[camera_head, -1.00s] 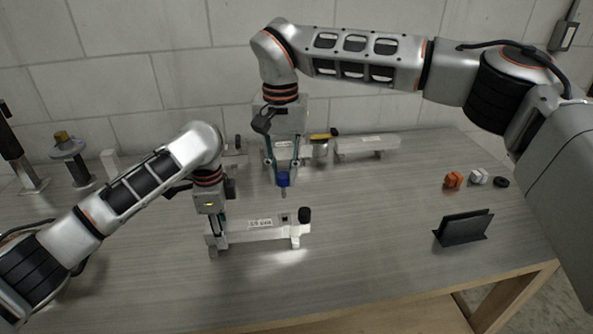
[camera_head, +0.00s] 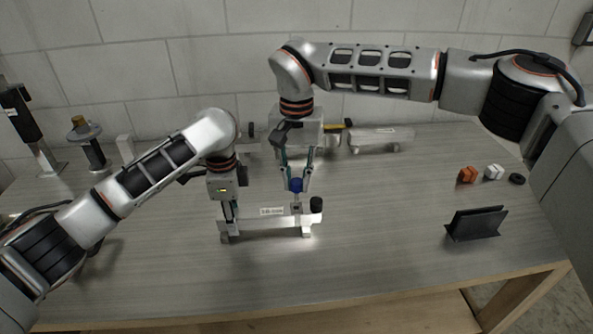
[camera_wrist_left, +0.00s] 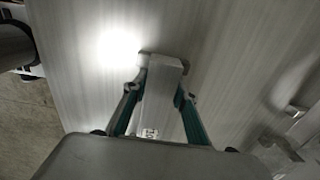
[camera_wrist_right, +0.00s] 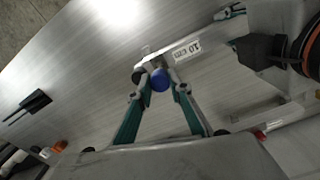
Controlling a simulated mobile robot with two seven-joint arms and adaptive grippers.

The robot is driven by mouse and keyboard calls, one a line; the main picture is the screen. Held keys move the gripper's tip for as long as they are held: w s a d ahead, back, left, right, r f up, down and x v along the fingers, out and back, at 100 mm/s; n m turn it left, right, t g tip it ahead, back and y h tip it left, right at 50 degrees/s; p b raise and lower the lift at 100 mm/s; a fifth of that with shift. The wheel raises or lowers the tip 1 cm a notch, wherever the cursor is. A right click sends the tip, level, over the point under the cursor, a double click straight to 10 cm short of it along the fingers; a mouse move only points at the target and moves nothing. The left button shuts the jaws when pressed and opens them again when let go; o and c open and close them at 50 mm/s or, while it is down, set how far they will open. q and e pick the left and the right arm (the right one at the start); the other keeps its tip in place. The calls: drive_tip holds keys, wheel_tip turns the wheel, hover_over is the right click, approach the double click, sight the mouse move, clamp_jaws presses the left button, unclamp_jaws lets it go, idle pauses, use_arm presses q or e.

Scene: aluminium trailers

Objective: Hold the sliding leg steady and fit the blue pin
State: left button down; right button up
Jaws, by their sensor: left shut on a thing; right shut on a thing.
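The sliding leg assembly is a pale metal bar (camera_head: 262,223) with a label, short feet and a black knob (camera_head: 316,204) at its right end; it stands on the table. My left gripper (camera_head: 228,218) is shut on the bar's left end, and the grip also shows in the left wrist view (camera_wrist_left: 160,85). The blue pin (camera_head: 296,185) is upright in my right gripper (camera_head: 296,182), which is shut on its blue head, over the bar's right part. In the right wrist view the blue head (camera_wrist_right: 160,79) sits between the fingertips; its lower end is hidden.
A second pale rail (camera_head: 380,138) lies at the back. Orange (camera_head: 467,174) and white (camera_head: 493,172) blocks and a black disc (camera_head: 517,179) lie at the right, behind a black stand (camera_head: 476,223). A spool-like post (camera_head: 90,148) stands back left. The front of the table is clear.

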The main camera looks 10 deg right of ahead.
sight(297, 203)
drive_tip(key=shift+f, duration=0.45)
drive_tip(key=shift+f, duration=2.55)
idle(1.2)
drive_tip(key=o, duration=1.1)
drive_tip(key=shift+r, duration=0.1)
wheel_tip(297, 203, up, 12)
drive_tip(key=shift+f, duration=0.1)
use_arm(q)
drive_tip(key=c, duration=1.5)
unclamp_jaws()
